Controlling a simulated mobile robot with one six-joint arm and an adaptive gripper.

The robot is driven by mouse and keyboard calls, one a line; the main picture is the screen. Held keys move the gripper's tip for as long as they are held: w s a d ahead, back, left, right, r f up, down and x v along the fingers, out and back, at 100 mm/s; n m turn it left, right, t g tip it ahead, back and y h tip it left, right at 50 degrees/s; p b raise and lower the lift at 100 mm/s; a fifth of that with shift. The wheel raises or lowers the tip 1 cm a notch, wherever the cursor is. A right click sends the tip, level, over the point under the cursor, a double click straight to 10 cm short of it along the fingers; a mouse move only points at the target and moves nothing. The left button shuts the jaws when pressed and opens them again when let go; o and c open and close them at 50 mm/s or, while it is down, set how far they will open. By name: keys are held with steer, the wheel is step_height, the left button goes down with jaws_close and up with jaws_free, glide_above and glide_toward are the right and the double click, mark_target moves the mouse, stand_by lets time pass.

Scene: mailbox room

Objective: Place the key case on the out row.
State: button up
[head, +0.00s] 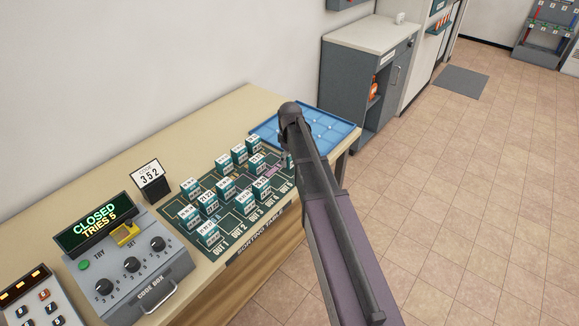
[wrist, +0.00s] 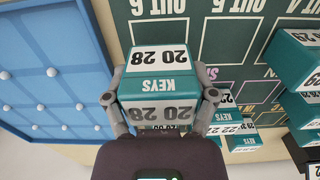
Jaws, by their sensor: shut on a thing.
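In the wrist view my gripper (wrist: 160,88) is shut on a teal and white key case (wrist: 158,56) marked "KEYS" and "20 28", one finger on each side. The out row, with upside-down labels OUT 6, OUT 5 (wrist: 235,6) and OUT 4, runs along the top of that view. The held case is beside an empty outlined space (wrist: 158,31) by OUT 6; I cannot tell its height above the mat. In the head view the out row (head: 254,221) is along the mat's front edge; my arm hides the gripper and most of the held case.
Several other teal cases (head: 208,202) stand on the dark green mat (head: 228,228). A blue tray (head: 338,131) lies at the table's far end.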

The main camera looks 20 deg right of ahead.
steer(key=shift+f+b, duration=0.95)
steer(key=shift+f, duration=0.35)
steer(key=shift+f, duration=0.1)
steer(key=o, duration=1.1)
steer(key=shift+r, duration=0.2)
step_height(320, 180, up, 12)
steer(key=p, duration=1.2)
steer(key=s+a+m, duration=0.2)
steer(key=s+m, duration=0.1)
steer(key=s, duration=0.8)
steer(key=s+a+m, duration=0.3)
steer(key=s+m, duration=0.1)
steer(key=s, duration=0.6)
steer(key=shift+s+a, duration=0.15)
steer(key=shift+s, duration=0.25)
